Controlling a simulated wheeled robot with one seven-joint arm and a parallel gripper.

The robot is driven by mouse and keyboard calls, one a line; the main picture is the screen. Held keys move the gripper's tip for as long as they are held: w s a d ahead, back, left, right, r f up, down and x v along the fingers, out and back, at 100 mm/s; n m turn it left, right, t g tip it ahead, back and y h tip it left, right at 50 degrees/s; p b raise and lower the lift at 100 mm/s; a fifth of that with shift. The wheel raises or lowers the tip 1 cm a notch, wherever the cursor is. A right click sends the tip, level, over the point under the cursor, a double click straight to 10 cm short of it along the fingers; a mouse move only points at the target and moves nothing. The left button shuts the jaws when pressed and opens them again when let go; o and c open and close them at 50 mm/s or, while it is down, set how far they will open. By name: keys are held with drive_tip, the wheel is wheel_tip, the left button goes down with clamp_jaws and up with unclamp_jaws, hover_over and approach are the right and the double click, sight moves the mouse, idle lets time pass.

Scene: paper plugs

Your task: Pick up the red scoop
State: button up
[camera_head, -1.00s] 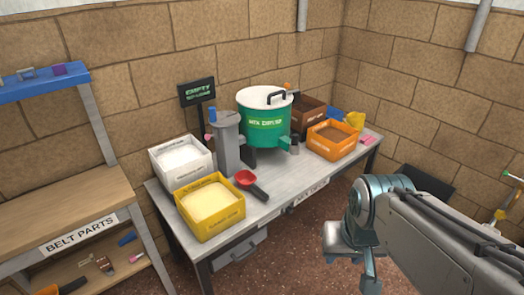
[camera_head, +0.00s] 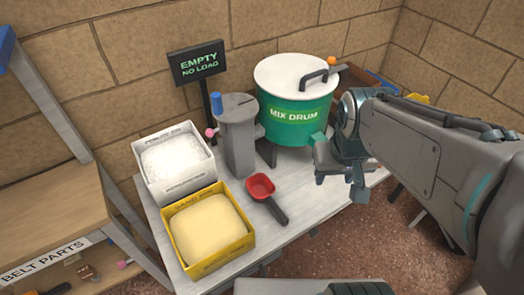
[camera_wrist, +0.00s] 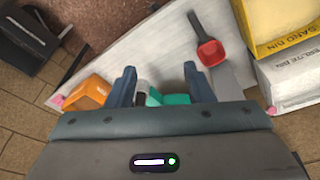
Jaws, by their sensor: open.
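The red scoop (camera_head: 261,187) lies on the grey table, in front of the grey post-like stand and to the right of the yellow bin. Its dark handle points toward the table's front edge. In the wrist view the scoop (camera_wrist: 210,52) is at the upper right, beyond the fingers and off to their right. My gripper (camera_head: 341,192) is open and empty, right of the scoop and apart from it, in front of the drum. In the wrist view its two fingers (camera_wrist: 158,85) are spread, with nothing between them held.
The yellow sand bin (camera_head: 212,228) and a white bin (camera_head: 172,163) stand left of the scoop. The grey stand (camera_head: 237,135) and green mix drum (camera_head: 298,103) stand behind it. An "EMPTY NO LOAD" sign (camera_head: 199,62) is at the back. The table front right of the scoop is clear.

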sight(275, 206)
drive_tip(key=w+a+f+n+b, duration=0.2)
drive_tip(key=w+a+f+b, duration=0.1)
drive_tip(key=f, duration=0.5)
drive_tip(key=w+a+f+n+g+b, duration=0.1)
drive_tip(key=w+a+f+n+b, duration=0.1)
drive_tip(key=f, duration=0.7)
drive_tip(key=w+a+f+n+g+b, duration=0.1)
drive_tip(key=w+a+f+n+b, duration=0.1)
drive_tip(key=w+a+f+b, duration=0.3)
drive_tip(key=shift+w+a+f+b, duration=0.1)
drive_tip(key=shift+a+f+b, duration=0.2)
drive_tip(key=shift+f, duration=0.8)
drive_tip(key=shift+a+f+b, duration=0.15)
drive_tip(key=shift+f+b, duration=0.1)
drive_tip(key=shift+f, duration=0.8)
drive_tip(key=shift+a+f+b, duration=0.1)
drive_tip(key=shift+f+b, duration=0.65)
drive_tip(key=shift+f, duration=2.15)
clamp_jaws()
